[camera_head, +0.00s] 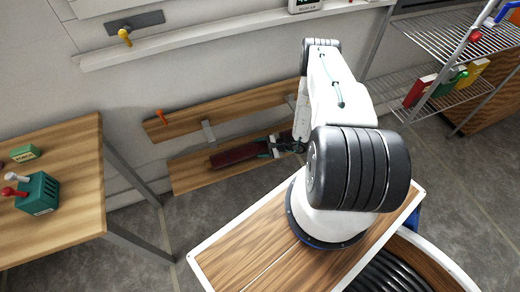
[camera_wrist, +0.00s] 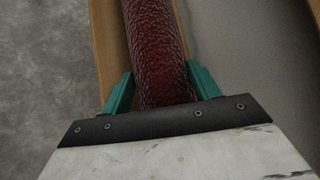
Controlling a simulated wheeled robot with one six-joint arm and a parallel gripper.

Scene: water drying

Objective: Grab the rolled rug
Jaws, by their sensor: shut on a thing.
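The rolled rug is a dark red, textured roll. In the head view the rolled rug (camera_head: 232,156) lies along the lower wooden wall shelf, its right end at my gripper (camera_head: 272,148). In the wrist view the rolled rug (camera_wrist: 155,50) runs up from between the two teal fingers of my gripper (camera_wrist: 156,90). The fingers are shut on it, one on each side. The underside of the rug and the very fingertips are hidden.
The lower shelf (camera_head: 186,178) is below an upper wooden shelf (camera_head: 230,109) with an orange hook or knob (camera_head: 161,117). A wooden table (camera_head: 70,200) with a teal box (camera_head: 38,193) stands at left. A wire rack (camera_head: 440,75) stands at right. Grey floor lies open between.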

